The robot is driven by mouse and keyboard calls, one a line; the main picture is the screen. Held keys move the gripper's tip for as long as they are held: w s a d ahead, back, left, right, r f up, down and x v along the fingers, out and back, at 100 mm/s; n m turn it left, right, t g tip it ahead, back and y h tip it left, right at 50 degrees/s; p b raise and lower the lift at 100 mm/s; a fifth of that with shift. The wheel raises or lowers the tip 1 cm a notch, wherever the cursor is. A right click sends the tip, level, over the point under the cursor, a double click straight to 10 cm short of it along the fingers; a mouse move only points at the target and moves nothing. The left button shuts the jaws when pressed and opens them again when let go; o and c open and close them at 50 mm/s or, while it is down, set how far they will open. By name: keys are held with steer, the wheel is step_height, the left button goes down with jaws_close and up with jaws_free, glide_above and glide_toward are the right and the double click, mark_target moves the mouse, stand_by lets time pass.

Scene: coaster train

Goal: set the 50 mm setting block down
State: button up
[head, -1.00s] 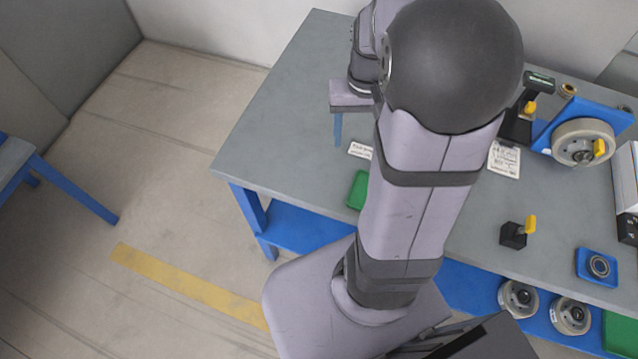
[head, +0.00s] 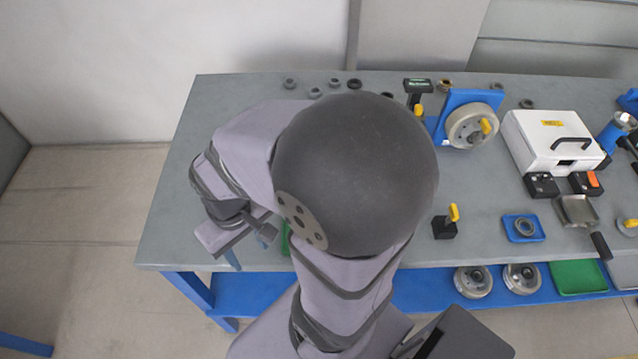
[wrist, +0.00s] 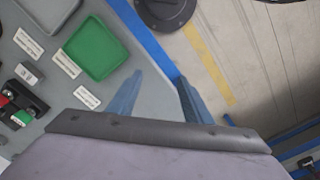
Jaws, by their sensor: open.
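My gripper (wrist: 160,80) is open in the wrist view, its two blue fingers apart with nothing between them. The fingers straddle the line of the bench's front edge in that view. In the head view my gripper (head: 233,260) hangs by the bench's front left edge, partly hidden by my arm. I cannot identify the 50 mm setting block for certain. A small pale block (wrist: 29,73) lies at the left of the wrist view, apart from my fingers, beside dark blocks with red and green parts (wrist: 22,108).
A green tray (wrist: 96,50) and several white labels lie on the bench (head: 170,220) near my gripper. A wheel on a blue stand (head: 470,125), a white case (head: 550,140) and a blue tray (head: 523,229) stand farther right. Open floor lies beyond the front edge.

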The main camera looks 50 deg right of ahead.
steer(key=shift+w+d+f+m+g+h, duration=0.45)
steer(key=shift+w+d+m, duration=0.65)
steer(key=shift+d+m, duration=3.45)
steer(key=shift+w+d+f+m+g+h, duration=0.3)
steer(key=shift+w+d+m+g+h, duration=0.6)
steer(key=shift+d+m, duration=3.7)
steer(key=shift+w+d+f+m+g+h, duration=0.3)
steer(key=shift+w+d+m, duration=1.05)
steer(key=shift+d+m, duration=3.2)
steer(key=shift+n, duration=0.3)
steer(key=shift+s+d+f+p, duration=0.2)
steer(key=shift+d+f+p, duration=0.4)
steer(key=shift+f, duration=0.3)
steer(key=shift+s+d+f+p, duration=0.15)
steer(key=shift+d+f+p, duration=0.35)
steer(key=shift+f, duration=0.35)
steer(key=shift+s+d+f, duration=0.1)
steer(key=shift+s+f, duration=0.05)
steer(key=shift+f, duration=0.55)
jaws_close()
